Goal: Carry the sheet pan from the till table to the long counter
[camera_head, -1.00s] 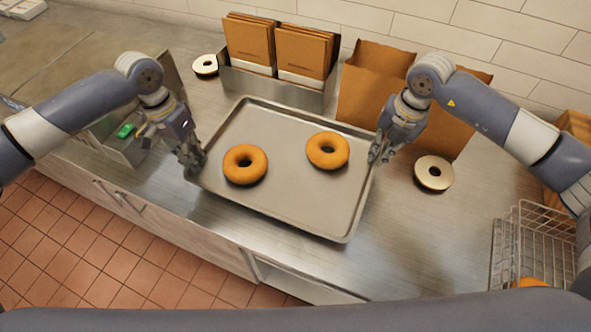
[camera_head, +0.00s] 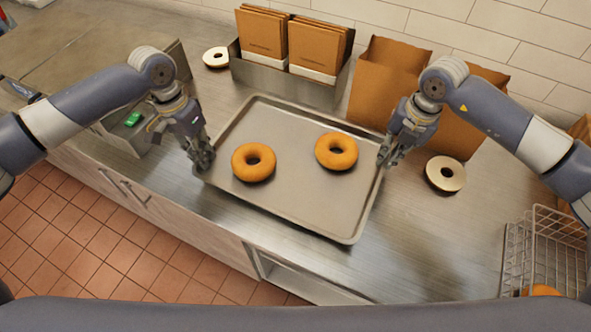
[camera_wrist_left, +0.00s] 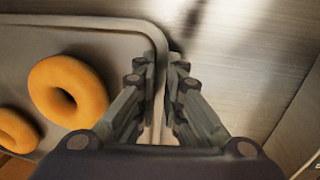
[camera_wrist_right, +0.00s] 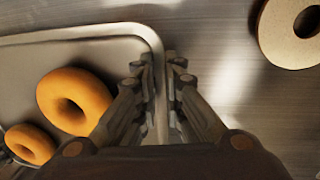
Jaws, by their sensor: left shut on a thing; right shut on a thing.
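The grey sheet pan (camera_head: 290,197) is over the steel counter in the head view, with two orange bagels (camera_head: 253,162) (camera_head: 336,151) lying in it. My left gripper (camera_head: 203,160) is shut on the pan's left rim. In the left wrist view the rim (camera_wrist_left: 158,100) runs between its fingers. My right gripper (camera_head: 387,158) is shut on the pan's right rim. The right wrist view shows the rim (camera_wrist_right: 158,90) between its fingers. Whether the pan touches the counter or hangs just above it, I cannot tell.
Behind the pan stand a metal holder (camera_head: 285,77) with folded brown bags and open paper bags (camera_head: 385,85). A wire basket (camera_head: 545,250) stands at front right.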

